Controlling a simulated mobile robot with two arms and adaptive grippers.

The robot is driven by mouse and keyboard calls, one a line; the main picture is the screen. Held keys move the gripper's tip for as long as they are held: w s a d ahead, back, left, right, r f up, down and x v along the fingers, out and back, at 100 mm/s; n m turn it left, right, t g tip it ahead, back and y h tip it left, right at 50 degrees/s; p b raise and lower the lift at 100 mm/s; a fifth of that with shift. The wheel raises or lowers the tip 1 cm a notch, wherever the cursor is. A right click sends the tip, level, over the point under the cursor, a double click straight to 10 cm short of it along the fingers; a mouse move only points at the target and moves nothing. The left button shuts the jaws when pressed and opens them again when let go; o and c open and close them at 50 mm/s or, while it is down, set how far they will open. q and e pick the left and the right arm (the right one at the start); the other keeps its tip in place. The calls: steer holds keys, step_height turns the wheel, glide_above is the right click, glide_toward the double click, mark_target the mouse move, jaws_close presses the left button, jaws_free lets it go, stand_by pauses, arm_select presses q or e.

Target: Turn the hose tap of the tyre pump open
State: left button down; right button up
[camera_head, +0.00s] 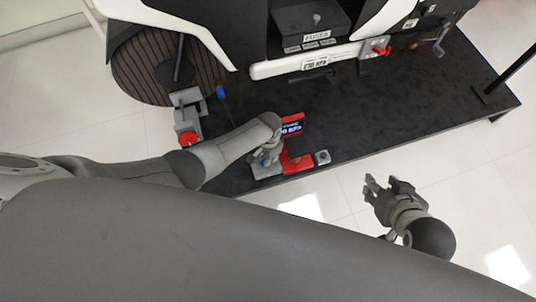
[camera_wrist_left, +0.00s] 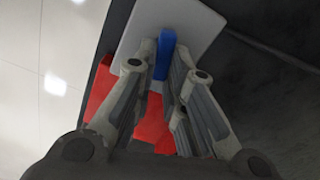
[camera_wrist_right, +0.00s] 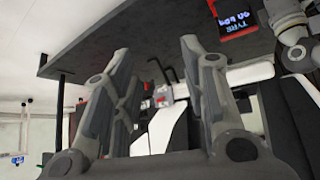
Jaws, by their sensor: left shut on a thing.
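The tyre pump (camera_head: 291,125) is red with a lit display and stands at the front edge of the dark platform. In the left wrist view the blue tap handle (camera_wrist_left: 166,55) stands over a pale grey plate (camera_wrist_left: 190,22) beside the red pump body (camera_wrist_left: 104,84). My left gripper (camera_head: 266,158) is low at the pump's left side. In its wrist view its fingertips (camera_wrist_left: 158,68) are closed on the blue handle. The handle is hidden by the gripper in the head view. My right gripper (camera_head: 378,185) is open and empty, over the floor right of the pump.
The dark platform (camera_head: 430,110) carries a white and black car body section (camera_head: 305,66). A red lever (camera_head: 381,51) sits at the back. The pale floor at front right is clear.

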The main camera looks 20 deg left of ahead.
arm_select(q)
steer(key=shift+s+d+m, duration=0.15)
steer(key=shift+s+m, duration=0.05)
steer(key=shift+m, duration=1.4)
arm_select(e)
steer(key=shift+s+d+f+g, duration=0.2)
steer(key=shift+s+f+g, duration=0.1)
steer(key=shift+s, duration=0.3)
steer(key=shift+s+d+f+g, duration=0.2)
steer(key=shift+s+g, duration=0.1)
steer(key=shift+s, duration=0.25)
arm_select(q)
steer(key=c, duration=1.5)
jaws_free()
arm_select(e)
steer(key=shift+s+f, duration=0.1)
arm_select(q)
steer(key=shift+w+r, duration=0.1)
steer(key=shift+r, duration=0.05)
steer(key=shift+r, duration=5.85)
